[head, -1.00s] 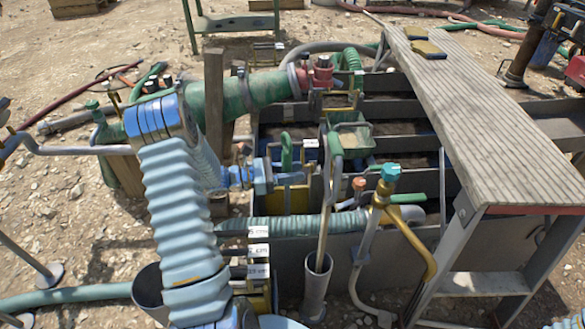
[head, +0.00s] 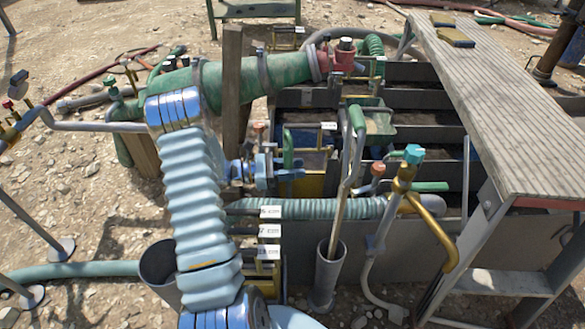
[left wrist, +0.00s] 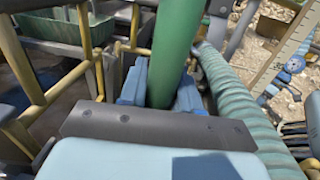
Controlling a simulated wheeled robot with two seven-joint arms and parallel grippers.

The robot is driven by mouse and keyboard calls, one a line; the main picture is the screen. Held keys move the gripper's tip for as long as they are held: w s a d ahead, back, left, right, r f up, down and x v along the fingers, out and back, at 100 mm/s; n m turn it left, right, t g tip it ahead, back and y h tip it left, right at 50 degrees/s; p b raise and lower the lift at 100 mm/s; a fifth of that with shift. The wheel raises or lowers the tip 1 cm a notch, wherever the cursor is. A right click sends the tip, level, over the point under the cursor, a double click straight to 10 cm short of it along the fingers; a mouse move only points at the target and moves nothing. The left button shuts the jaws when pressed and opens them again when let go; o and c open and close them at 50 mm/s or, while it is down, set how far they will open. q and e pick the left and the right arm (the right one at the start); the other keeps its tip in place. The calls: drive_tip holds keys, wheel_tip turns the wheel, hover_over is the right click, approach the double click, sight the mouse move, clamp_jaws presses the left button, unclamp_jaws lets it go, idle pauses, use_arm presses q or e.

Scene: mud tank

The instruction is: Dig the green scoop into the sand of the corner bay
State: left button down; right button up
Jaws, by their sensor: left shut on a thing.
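My left gripper (head: 277,170), blue, is over the near left part of the divided tank. It is shut on an upright green handle, which I take for the green scoop (head: 288,148). In the left wrist view the blue fingers (left wrist: 160,90) stand on both sides of the thick green handle (left wrist: 173,45). The scoop's lower end is hidden, so I cannot tell whether it touches sand. The tank's bays, with dark walls (head: 415,133), hold brown material; which is the corner bay is unclear. My right gripper is not in view.
A ribbed teal hose (head: 320,208) runs close beside the gripper. A long-handled tool (head: 345,185) stands in a grey tube (head: 328,275). A gold-and-grey pipe with a teal knob (head: 405,185) and a wooden plank (head: 500,95) bound the right. A green tray (head: 378,122) hangs over the bays.

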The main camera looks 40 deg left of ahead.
use_arm(q)
drive_tip(key=r+p, duration=0.2)
drive_tip(key=r, duration=0.1)
drive_tip(key=r+p, duration=0.5)
drive_tip(key=r, duration=0.2)
drive_tip(key=shift+w+d, duration=0.3)
drive_tip(key=shift+d, duration=0.05)
wheel_tip(320, 180, up, 33)
drive_tip(key=p, duration=0.3)
hover_over(286, 142)
drive_tip(key=x, duration=0.3)
drive_tip(key=shift+w+a+r, duration=0.1)
drive_tip(key=shift+a+r, duration=0.05)
drive_tip(key=shift+r, duration=0.05)
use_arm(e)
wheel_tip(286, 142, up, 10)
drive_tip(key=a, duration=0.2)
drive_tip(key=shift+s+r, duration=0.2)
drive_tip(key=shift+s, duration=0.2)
